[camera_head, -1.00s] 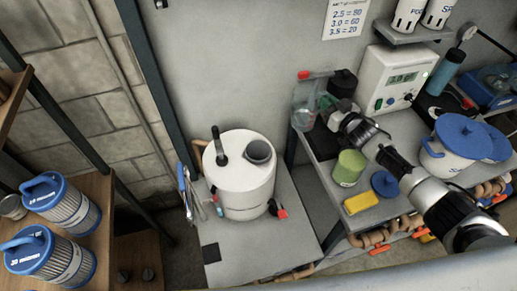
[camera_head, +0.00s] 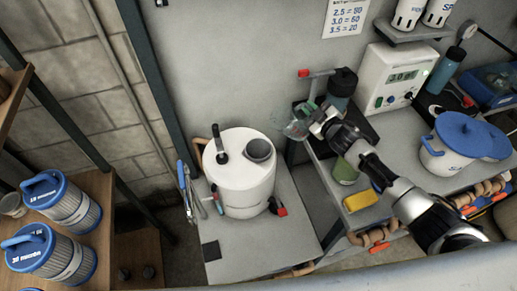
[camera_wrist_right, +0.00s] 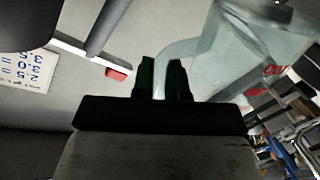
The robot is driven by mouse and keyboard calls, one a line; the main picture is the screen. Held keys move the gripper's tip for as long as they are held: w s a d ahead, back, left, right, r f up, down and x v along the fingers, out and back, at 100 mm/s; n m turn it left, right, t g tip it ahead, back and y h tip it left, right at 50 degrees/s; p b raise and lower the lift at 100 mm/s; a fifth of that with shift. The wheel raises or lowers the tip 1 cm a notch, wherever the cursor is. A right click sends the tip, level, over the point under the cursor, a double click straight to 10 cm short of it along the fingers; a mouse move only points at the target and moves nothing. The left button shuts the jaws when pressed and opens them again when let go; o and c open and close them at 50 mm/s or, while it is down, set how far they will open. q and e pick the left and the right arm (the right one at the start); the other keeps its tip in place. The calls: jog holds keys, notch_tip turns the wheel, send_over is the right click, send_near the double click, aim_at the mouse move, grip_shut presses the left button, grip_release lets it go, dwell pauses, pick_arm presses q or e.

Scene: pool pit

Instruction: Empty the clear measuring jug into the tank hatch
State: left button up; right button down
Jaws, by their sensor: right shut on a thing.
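The clear measuring jug (camera_head: 296,125) is held at the left edge of the right bench, tilted toward the tank side. My right gripper (camera_head: 317,119) is shut on its handle; the right wrist view shows the dark fingers (camera_wrist_right: 162,80) on the handle and the clear jug body (camera_wrist_right: 235,50) with red markings. The jug's contents cannot be made out. The white tank (camera_head: 240,180) stands on the lower left bench, with its round grey hatch (camera_head: 259,151) open on top. The jug is up and right of the hatch, apart from it. My left gripper is not in view.
A dark bottle (camera_head: 342,82), a display unit (camera_head: 393,78), a green cup (camera_head: 346,171), a yellow sponge (camera_head: 361,201) and a blue-lidded white pot (camera_head: 452,150) are on the right bench. Blue-capped filters (camera_head: 62,198) stand at left. Between jug and tank the space looks clear.

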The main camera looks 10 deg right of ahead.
aim_at(299, 115)
jog(key=shift+s+a+f+n+b, duration=0.15)
jog(key=shift+a+f+n+b, duration=0.25)
jog(key=shift+f+n, duration=0.2)
jog(key=shift+a+r+n+h, duration=0.25)
jog(key=shift+a+n+h, duration=0.15)
jog(key=shift+n, duration=0.1)
jog(key=shift+s+a+r+n+h, duration=0.15)
jog(key=shift+a+n, duration=0.25)
jog(key=shift+n, duration=0.2)
jog(key=shift+s+a+f+n+h, duration=0.15)
jog(key=shift+a+n, duration=0.25)
jog(key=shift+n, duration=0.2)
jog(key=shift+s+a+r+n+h, duration=0.15)
jog(key=shift+a+n+h, duration=0.15)
jog(key=shift+a+n, duration=0.3)
jog(key=shift+s+a+r+n+p, duration=0.15)
jog(key=shift+a+r+n+p, duration=0.1)
jog(key=shift+a+p, duration=0.25)
jog(key=shift+s+a+r+n+p, duration=0.15)
jog(key=shift+a+n+p, duration=0.15)
jog(key=shift+a, duration=0.2)
jog(key=shift+a+r+p, duration=0.2)
jog(key=shift+a+p, duration=0.2)
jog(key=shift+a, duration=0.05)
jog(key=shift+s+a+r+n+h+p, duration=0.15)
jog(key=shift+a+r+n+h+p, duration=0.1)
jog(key=shift+a+n+p, duration=0.2)
jog(key=shift+s+a+r+n+h+p, duration=0.15)
jog(key=shift+a+r+n+p, duration=0.1)
jog(key=shift+a+n+p, duration=0.15)
